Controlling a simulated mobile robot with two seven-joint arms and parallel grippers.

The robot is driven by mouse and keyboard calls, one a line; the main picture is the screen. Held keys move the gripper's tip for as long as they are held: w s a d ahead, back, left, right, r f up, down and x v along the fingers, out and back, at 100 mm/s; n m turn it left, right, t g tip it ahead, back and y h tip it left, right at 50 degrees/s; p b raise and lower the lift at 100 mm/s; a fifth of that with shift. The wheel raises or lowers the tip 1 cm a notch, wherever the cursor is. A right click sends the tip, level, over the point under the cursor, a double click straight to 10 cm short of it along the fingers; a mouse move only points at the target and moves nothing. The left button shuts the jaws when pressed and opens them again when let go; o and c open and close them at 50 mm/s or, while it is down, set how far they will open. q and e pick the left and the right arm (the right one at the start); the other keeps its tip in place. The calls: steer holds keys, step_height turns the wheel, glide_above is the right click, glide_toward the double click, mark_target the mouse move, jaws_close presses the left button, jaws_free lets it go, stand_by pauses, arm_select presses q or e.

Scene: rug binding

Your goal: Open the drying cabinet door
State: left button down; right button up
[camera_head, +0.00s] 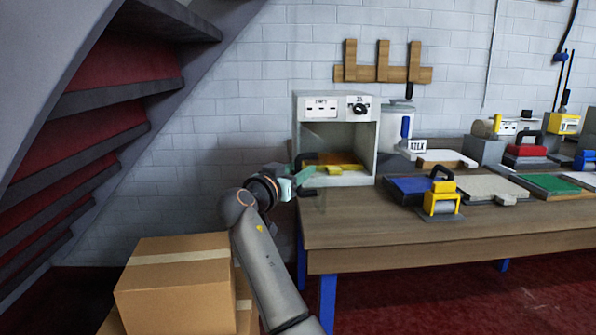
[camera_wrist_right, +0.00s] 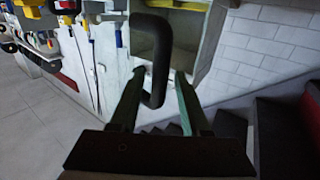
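The drying cabinet (camera_head: 338,110) is a pale box at the left end of the workbench. Its interior shows, with yellow and brown items inside; a see-through pane is hard to make out, so I cannot tell the door's angle. The black door handle (camera_head: 308,192) is at the cabinet's lower left front. My right gripper (camera_head: 290,183) is at the handle. In the right wrist view the handle (camera_wrist_right: 162,60) is a black loop reaching between the fingers of my right gripper (camera_wrist_right: 158,105), which stand apart with a gap on the right side. My left gripper is not in view.
The wooden workbench (camera_head: 430,228) holds a blue pad (camera_head: 408,188), a yellow roller tool (camera_head: 442,202), and a white canister (camera_head: 398,125) beside the cabinet. Cardboard boxes (camera_head: 175,285) stand left of my right arm. Stairs (camera_head: 90,110) rise at the left.

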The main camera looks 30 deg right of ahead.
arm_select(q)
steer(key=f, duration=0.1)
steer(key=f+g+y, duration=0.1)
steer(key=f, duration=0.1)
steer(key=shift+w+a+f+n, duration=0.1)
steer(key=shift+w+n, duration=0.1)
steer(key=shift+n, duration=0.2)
arm_select(e)
steer(key=v, duration=1.2)
steer(key=shift+s+a+f, duration=0.1)
steer(key=shift+s+a, duration=0.05)
steer(key=shift+a, duration=0.05)
